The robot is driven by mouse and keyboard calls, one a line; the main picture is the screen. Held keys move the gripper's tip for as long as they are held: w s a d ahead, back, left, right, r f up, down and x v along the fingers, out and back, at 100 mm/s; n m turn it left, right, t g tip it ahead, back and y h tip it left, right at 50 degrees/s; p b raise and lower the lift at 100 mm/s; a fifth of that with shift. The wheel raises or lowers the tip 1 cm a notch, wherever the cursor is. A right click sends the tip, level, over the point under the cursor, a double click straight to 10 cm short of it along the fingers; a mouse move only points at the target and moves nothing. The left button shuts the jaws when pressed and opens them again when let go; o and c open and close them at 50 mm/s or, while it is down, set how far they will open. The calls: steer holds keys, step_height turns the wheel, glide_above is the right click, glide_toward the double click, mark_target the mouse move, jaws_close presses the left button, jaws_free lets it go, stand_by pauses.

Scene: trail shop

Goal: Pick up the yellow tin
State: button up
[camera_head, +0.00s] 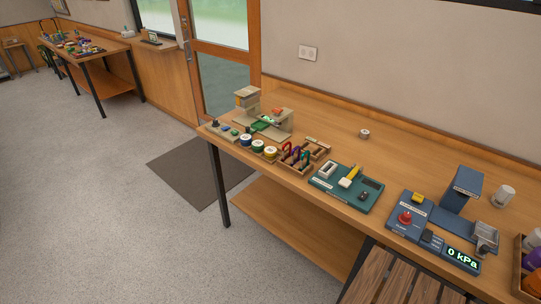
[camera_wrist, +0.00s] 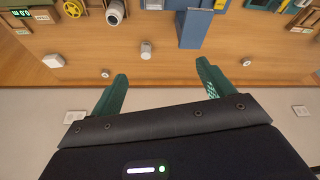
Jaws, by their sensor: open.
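In the head view, a small round yellow tin (camera_head: 270,154) with a pale top stands near the front edge of the long wooden bench. It is at the right end of a short row, beside a green tin (camera_head: 258,147) and a blue tin (camera_head: 246,140). My gripper (camera_wrist: 160,82) shows in the wrist view with its green fingers wide apart and nothing between them. It is not visible in the head view. I cannot pick out this tin in the wrist view.
A rack with coloured loops (camera_head: 294,158) stands just right of the tins. A beige stand (camera_head: 247,98) is behind them to the left. A green tray (camera_head: 346,187) and a blue pressure device (camera_head: 408,217) are further right. A slatted wooden seat (camera_head: 385,280) is in front of the bench.

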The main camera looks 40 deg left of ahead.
steer(key=w+a+n+g, duration=0.15)
steer(key=w+a, duration=0.25)
steer(key=a, duration=0.5)
steer(key=w+a+n+y, duration=0.1)
steer(key=w+a+n, duration=0.3)
steer(key=a, duration=0.6)
steer(key=w+a+n, duration=0.1)
steer(key=w+a, duration=0.4)
steer(key=a, duration=0.4)
steer(key=s+a+f+n+g, duration=0.15)
steer(key=a+f, duration=0.25)
steer(key=a, duration=0.8)
steer(key=a+f+n, duration=0.2)
steer(key=a+f, duration=0.2)
steer(key=a, duration=0.7)
steer(key=n+g, duration=0.1)
steer(key=n, duration=0.4)
glide_toward(271, 150)
steer(key=f, duration=0.3)
steer(key=a+f, duration=0.1)
steer(key=f, duration=0.4)
steer(key=shift+a+f, duration=0.25)
steer(key=shift+f, duration=0.15)
steer(key=shift+c, duration=0.4)
steer(key=c, duration=1)
